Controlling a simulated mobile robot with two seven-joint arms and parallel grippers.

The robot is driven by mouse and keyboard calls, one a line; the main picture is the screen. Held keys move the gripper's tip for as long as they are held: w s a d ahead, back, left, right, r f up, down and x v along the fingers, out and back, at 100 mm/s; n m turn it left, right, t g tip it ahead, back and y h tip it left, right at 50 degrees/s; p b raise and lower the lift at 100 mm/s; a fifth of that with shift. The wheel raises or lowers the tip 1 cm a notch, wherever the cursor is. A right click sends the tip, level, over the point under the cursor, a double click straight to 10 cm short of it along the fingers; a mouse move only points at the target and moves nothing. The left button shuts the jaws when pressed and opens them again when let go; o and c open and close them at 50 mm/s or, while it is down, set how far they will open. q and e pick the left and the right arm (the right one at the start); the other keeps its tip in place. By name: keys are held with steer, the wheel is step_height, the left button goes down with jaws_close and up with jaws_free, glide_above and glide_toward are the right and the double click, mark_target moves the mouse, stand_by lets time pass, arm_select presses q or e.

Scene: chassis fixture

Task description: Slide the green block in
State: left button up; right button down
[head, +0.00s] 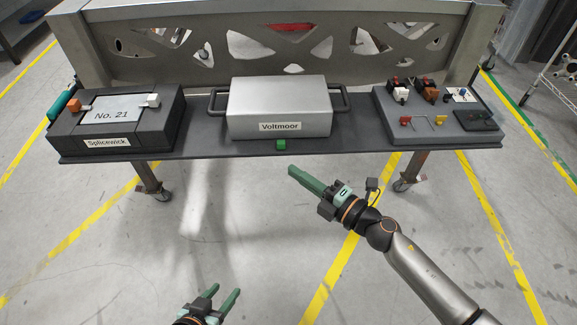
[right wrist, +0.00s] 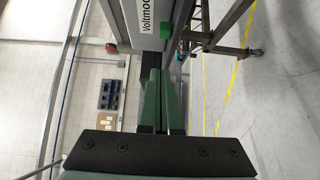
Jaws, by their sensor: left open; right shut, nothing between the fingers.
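A small green block (head: 280,144) sticks out at the front lower edge of the silver box labelled Voltmoor (head: 277,108). It also shows in the right wrist view (right wrist: 167,29), beside the label. My right gripper (head: 292,172) is shut and empty. Its fingertips are in front of the shelf edge, a short way below the green block in the head view and apart from it. In the right wrist view the shut fingers (right wrist: 161,75) point toward the box. My left gripper (head: 227,296) is open and empty, low over the floor, far from the shelf.
The box stands on a dark shelf (head: 210,149) with handles at both sides. Left of it is a dark unit labelled Splicewick (head: 160,127) with a "No. 21" plate. Right is a grey panel (head: 408,128) with several small coloured parts. The space in front of the shelf is clear.

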arm_select(q)
steer(key=shift+w+d+r, duration=0.1)
steer(key=shift+w+d, duration=0.05)
steer(key=shift+w, duration=0.5)
arm_select(e)
steer(key=v, duration=0.7)
steer(key=shift+w, duration=0.15)
steer(key=shift+d, duration=0.15)
arm_select(q)
steer(key=s+a+r+p, duration=0.2)
steer(key=a+r+p, duration=0.1)
steer(key=r+p, duration=0.5)
steer(key=p, duration=0.3)
steer(key=shift+a+r+n+y, duration=0.25)
steer(key=shift+a+n+y, duration=0.05)
steer(key=shift+y, duration=0.1)
arm_select(e)
steer(key=s+d+f+m+g+h, duration=0.2)
steer(key=s+m, duration=0.6)
steer(key=m, duration=0.4)
steer(key=s+d+f+m+g+h, duration=0.1)
steer(key=s+d+f+m+h, duration=0.4)
steer(key=m, duration=0.8)
steer(key=s+f+h, duration=0.1)
steer(key=s+h, duration=0.2)
steer(key=shift+f+g, duration=0.15)
steer(key=shift+g, duration=0.25)
